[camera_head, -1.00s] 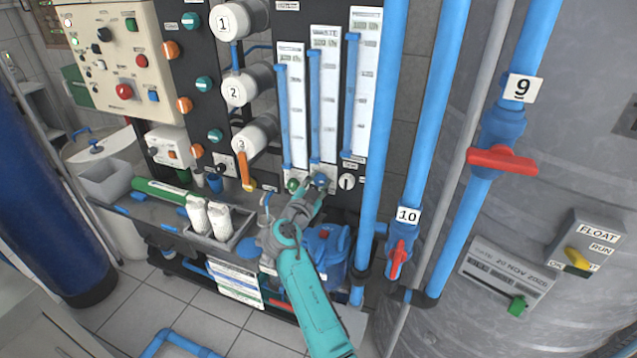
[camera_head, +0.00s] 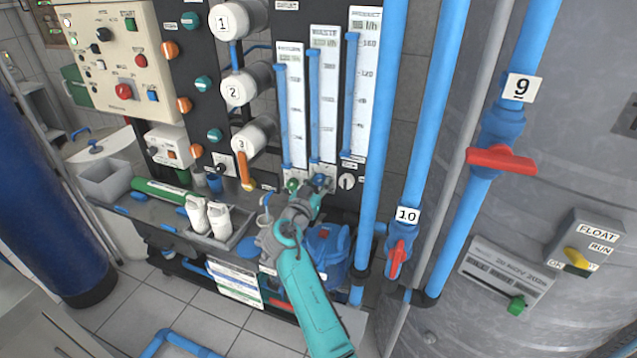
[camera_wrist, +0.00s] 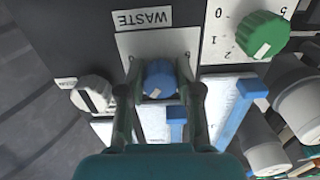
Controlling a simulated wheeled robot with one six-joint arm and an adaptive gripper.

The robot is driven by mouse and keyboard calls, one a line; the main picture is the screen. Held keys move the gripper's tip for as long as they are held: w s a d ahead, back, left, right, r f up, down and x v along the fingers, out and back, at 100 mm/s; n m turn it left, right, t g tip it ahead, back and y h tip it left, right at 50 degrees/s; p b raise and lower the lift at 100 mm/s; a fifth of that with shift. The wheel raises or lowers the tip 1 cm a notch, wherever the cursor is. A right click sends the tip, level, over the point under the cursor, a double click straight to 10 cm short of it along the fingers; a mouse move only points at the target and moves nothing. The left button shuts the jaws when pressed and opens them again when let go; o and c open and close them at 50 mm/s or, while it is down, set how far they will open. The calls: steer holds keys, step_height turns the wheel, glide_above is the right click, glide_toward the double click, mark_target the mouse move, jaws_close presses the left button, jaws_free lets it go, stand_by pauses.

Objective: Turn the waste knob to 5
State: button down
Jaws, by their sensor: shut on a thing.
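The waste knob is blue with a white mark and shows in the wrist view (camera_wrist: 158,76). It sits on a pale plate (camera_wrist: 130,44) under a WASTE label (camera_wrist: 147,18) that appears upside down. The white mark is on the knob's lower edge in that view. My gripper (camera_wrist: 162,70) is shut on the knob, one finger on each side. The numbers on this knob's plate cannot be read. In the head view, my gripper (camera_head: 317,186) is at the panel's lower edge and hides most of the knob.
A green knob (camera_wrist: 262,36) with a numbered scale and a white knob (camera_wrist: 92,95) flank the waste knob. Flow tubes, the middle one (camera_head: 323,105) labelled WASTE, rise above. A blue pipe (camera_head: 379,130) stands to the right. A blue pump (camera_head: 328,250) is below.

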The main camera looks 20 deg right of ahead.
steer(key=c, duration=0.8)
jaws_free()
steer(key=shift+o, duration=0.2)
steer(key=shift+s, duration=0.1)
steer(key=v, duration=1.1)
steer(key=shift+s+a, duration=0.25)
steer(key=shift+s, duration=0.05)
